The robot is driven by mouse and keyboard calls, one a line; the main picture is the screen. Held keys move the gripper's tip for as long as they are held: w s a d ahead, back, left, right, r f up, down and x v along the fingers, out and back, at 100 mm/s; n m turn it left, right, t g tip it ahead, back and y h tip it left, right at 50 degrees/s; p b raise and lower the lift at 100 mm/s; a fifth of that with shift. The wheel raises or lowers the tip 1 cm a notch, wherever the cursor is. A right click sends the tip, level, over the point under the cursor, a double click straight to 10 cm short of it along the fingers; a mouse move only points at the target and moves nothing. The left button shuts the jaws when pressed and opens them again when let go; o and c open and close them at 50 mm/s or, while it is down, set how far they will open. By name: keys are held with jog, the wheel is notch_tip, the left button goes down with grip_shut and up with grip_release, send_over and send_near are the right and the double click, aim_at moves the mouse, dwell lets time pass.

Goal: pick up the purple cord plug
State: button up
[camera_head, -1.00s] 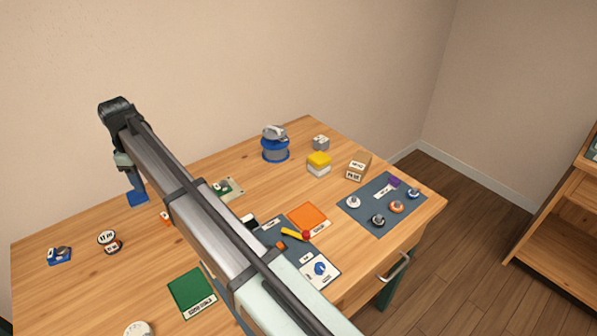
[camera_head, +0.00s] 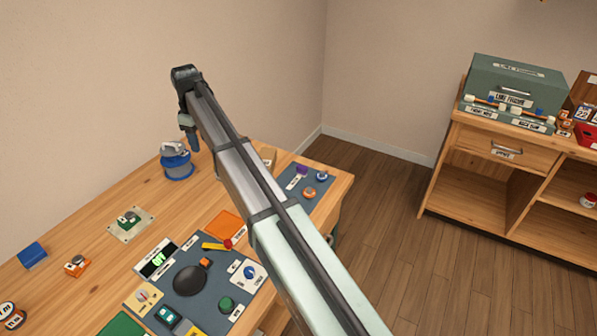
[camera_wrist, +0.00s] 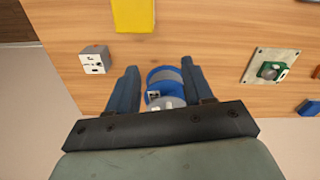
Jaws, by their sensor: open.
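A small purple piece (camera_head: 302,170), which looks like the purple cord plug, lies at the far edge of the blue-grey mat at the right end of the table in the head view. It does not show in the wrist view. My gripper (camera_head: 190,134) is above the blue spool (camera_head: 177,166), well to the left of the purple piece. In the wrist view, my gripper (camera_wrist: 163,76) has its two fingers spread apart, with the spool (camera_wrist: 165,86) seen between them and beyond. No held object shows.
A grey socket block (camera_wrist: 95,60) and a yellow block (camera_wrist: 133,14) show in the wrist view. An orange knob (camera_head: 309,193) sits near the purple piece. My arm covers part of that mat. A wooden shelf unit (camera_head: 500,165) stands at the right across open floor.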

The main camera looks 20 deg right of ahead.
jog(key=w+d+m, duration=0.1)
jog(key=d+m, duration=0.1)
jog(key=d, duration=1.2)
jog(key=m, duration=0.1)
send_over(302, 166)
notch_tip(302, 166, down, 14)
jog(key=shift+r, duration=0.15)
grip_shut()
jog(key=shift+r, duration=0.15)
